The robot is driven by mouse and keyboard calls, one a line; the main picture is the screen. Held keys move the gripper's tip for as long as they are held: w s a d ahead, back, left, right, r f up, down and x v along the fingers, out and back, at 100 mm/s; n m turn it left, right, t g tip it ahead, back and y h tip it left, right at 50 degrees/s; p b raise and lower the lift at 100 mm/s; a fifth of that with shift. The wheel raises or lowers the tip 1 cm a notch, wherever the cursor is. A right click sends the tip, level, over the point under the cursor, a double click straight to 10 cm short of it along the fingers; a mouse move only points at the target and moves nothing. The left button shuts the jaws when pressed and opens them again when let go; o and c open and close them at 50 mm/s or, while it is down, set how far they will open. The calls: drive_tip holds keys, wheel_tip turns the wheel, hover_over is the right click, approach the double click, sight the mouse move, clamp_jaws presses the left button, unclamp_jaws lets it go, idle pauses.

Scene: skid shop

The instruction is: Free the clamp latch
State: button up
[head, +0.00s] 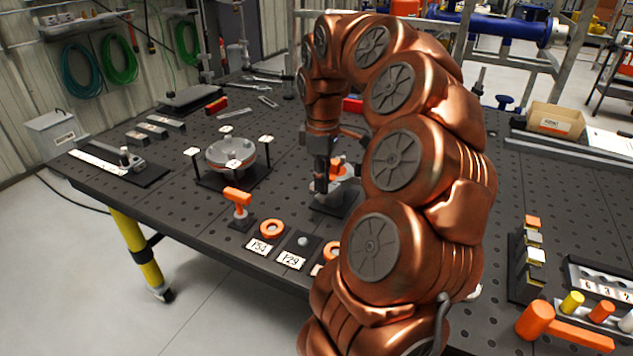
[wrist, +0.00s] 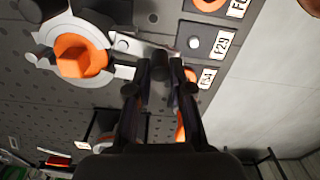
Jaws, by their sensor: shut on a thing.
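The clamp has an orange knob (wrist: 80,58) in a pale metal ring on the left of the wrist view. In the head view this orange knob (head: 340,168) shows partly behind my arm. A pale metal latch arm (wrist: 124,47) runs from the ring toward my fingertips. My gripper (wrist: 160,72) is shut on the end of the latch, its two dark fingers on either side of it. In the head view my gripper (head: 321,186) points down beside the clamp, low over its dark base plate. The exact contact at the fingertips is hard to make out.
An orange T-handle (head: 238,198), an orange ring (head: 272,229) and tags Y54 (head: 259,246) and Y29 (head: 291,261) lie along the table's front edge. A round flanged part (head: 231,152) stands to the left. My arm hides the table behind it.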

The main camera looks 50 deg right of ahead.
drive_tip(key=shift+s, duration=0.3)
drive_tip(key=shift+o, duration=1.3)
drive_tip(key=shift+s, duration=0.15)
drive_tip(key=o, duration=0.5)
drive_tip(key=shift+o, duration=0.4)
drive_tip(key=shift+o, duration=1)
drive_tip(key=shift+r, duration=0.15)
drive_tip(key=shift+r+p, duration=1.55)
drive_tip(key=shift+r, duration=1.85)
